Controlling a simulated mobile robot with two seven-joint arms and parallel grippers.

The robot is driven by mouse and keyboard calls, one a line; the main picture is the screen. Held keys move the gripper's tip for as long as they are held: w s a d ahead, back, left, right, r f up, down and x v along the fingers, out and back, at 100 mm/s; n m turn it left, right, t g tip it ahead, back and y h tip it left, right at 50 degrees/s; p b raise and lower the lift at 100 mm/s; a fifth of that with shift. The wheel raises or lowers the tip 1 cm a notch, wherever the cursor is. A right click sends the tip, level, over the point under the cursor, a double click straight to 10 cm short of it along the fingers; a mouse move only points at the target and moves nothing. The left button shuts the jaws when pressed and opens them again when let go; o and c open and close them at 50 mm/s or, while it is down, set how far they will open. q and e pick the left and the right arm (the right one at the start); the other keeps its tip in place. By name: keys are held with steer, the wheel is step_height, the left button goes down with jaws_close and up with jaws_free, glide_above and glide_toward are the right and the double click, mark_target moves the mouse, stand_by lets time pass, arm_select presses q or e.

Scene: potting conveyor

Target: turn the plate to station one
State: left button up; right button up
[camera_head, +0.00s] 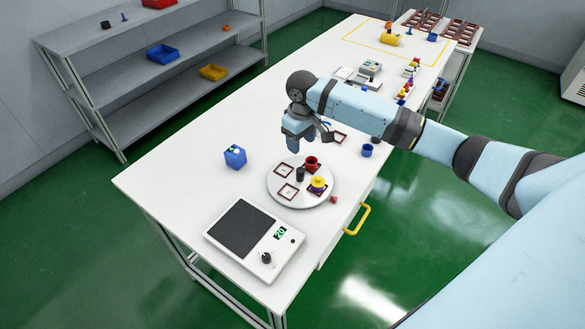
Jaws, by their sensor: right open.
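The white round plate (304,204) lies on the table with dark red square frames on it. A red pot (311,163) stands at its far side and a yellow piece (318,184) sits on the right frame. The two frames on the left look empty. A dark upright knob (300,175) stands near the plate's middle. A small red marker (333,199) lies by the plate's right edge. My right gripper (299,147) is open, pointing down, above or just behind the plate's far edge; its height is hard to tell. My left gripper is out of view.
A blue box (235,157) stands left of the plate. A scale (256,238) with a green display is in front. A blue cup (367,150) stands to the right, and a yellow handle (358,218) juts from the table's edge. Shelves (165,60) stand at left.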

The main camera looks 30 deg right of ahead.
mark_target(300, 170)
step_height(300, 170, down, 12)
steer(key=shift+f+p, duration=0.2)
steer(key=shift+p, duration=0.15)
jaws_close()
